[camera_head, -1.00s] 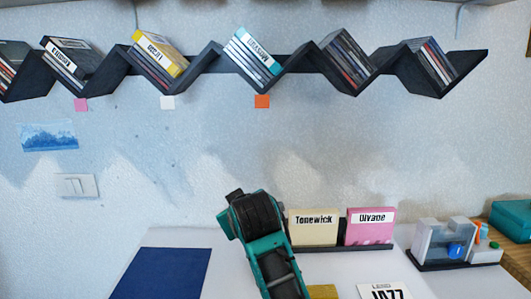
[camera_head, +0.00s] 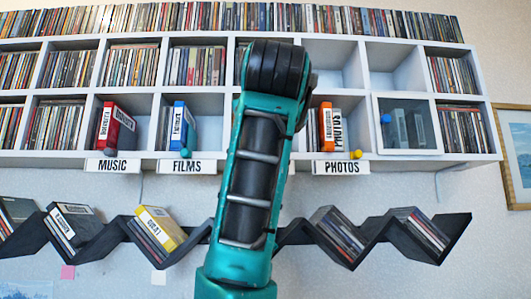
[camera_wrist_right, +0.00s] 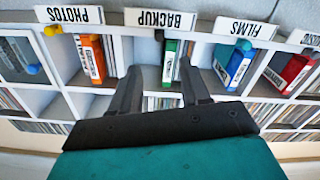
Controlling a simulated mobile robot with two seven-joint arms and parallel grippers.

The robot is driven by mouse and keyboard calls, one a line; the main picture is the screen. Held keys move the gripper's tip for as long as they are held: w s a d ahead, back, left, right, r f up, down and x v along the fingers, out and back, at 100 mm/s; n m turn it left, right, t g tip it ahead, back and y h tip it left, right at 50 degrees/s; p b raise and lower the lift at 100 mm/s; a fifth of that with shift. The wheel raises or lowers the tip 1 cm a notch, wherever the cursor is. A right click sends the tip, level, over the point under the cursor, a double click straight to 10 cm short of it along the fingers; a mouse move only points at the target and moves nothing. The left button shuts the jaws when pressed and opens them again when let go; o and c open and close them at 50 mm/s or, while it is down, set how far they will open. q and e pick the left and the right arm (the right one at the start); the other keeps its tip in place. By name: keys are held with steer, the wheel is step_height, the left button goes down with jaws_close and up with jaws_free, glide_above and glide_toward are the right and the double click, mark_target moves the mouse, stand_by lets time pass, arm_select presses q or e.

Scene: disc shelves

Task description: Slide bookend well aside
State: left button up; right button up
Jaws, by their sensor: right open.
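A green bookend (camera_wrist_right: 169,62) with a white label stands in the BACKUP compartment in the right wrist view, close to some discs. My right gripper (camera_wrist_right: 160,68) is open and empty, its two fingers pointing into that compartment with the green bookend between them in the picture. Whether they touch it I cannot tell. In the head view my right arm (camera_head: 255,170) hides the BACKUP compartment and my gripper. Similar bookends stand in other compartments: orange (camera_head: 326,127), blue (camera_head: 180,125) and red (camera_head: 110,125). My left gripper is not in view.
The white shelf (camera_head: 300,160) carries label plates for MUSIC (camera_head: 112,166), FILMS (camera_head: 187,167), BACKUP (camera_wrist_right: 160,20) and PHOTOS (camera_head: 342,168) below the openings. A glass-fronted compartment (camera_head: 407,124) is at right. A dark zigzag rack (camera_head: 455,240) hangs below.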

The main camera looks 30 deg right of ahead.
steer(key=p+x, duration=0.3)
steer(key=x, duration=0.9)
steer(key=shift+w+d, duration=0.3)
steer(key=shift+r, duration=0.15)
jaws_close()
